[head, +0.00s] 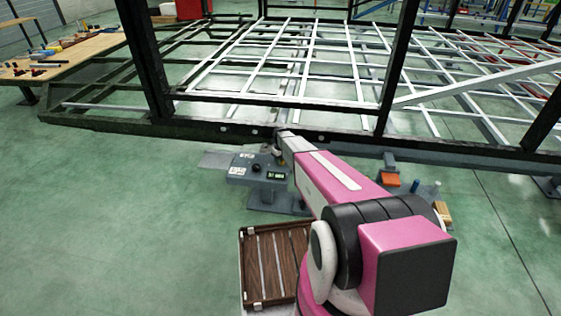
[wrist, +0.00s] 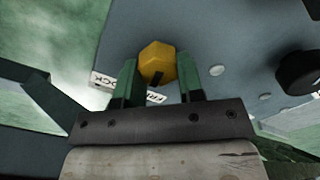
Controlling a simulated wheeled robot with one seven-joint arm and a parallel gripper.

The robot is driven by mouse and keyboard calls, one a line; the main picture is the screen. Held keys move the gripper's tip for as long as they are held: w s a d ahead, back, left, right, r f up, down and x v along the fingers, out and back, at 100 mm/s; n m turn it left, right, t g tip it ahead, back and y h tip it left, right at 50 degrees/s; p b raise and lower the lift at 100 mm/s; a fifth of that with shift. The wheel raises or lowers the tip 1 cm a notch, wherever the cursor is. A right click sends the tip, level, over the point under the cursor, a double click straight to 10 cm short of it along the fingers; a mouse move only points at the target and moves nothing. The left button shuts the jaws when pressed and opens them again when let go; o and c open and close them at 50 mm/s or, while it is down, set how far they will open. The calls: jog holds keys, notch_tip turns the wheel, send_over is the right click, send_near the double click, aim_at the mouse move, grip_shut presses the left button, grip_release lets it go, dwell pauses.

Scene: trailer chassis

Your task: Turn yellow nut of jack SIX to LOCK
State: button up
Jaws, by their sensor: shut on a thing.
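The yellow nut (wrist: 157,60) is a hexagon with a dark mark on its lower side in the wrist view. My gripper (wrist: 158,70) has its two green fingers on either side of the nut and is shut on it. A white label reading LOCK (wrist: 108,80) lies left of the nut, partly behind the left finger. A second label (wrist: 154,97), partly hidden between the fingers, seems to read FREE. The grey jack box (head: 240,178) stands below the chassis rail in the head view, with my arm reaching to it. The jack's number cannot be read.
A black knob (wrist: 299,72) sticks out right of the nut. The dark chassis frame (head: 205,131) runs behind the box. A wooden slatted crate (head: 241,270) stands on the floor in front. A workbench with tools (head: 95,47) is at far left. Green floor left is clear.

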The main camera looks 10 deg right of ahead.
aim_at(282, 160)
jog(key=m, duration=0.5)
jog(key=shift+d+m, duration=0.15)
jog(key=shift+m, duration=0.15)
jog(key=m, duration=0.5)
jog(key=shift+d+m, duration=0.15)
jog(key=shift+m, duration=0.15)
jog(key=o, duration=0.9)
jog(key=shift+o, duration=0.2)
notch_tip(282, 160, up, 11)
jog(key=shift+s, duration=0.1)
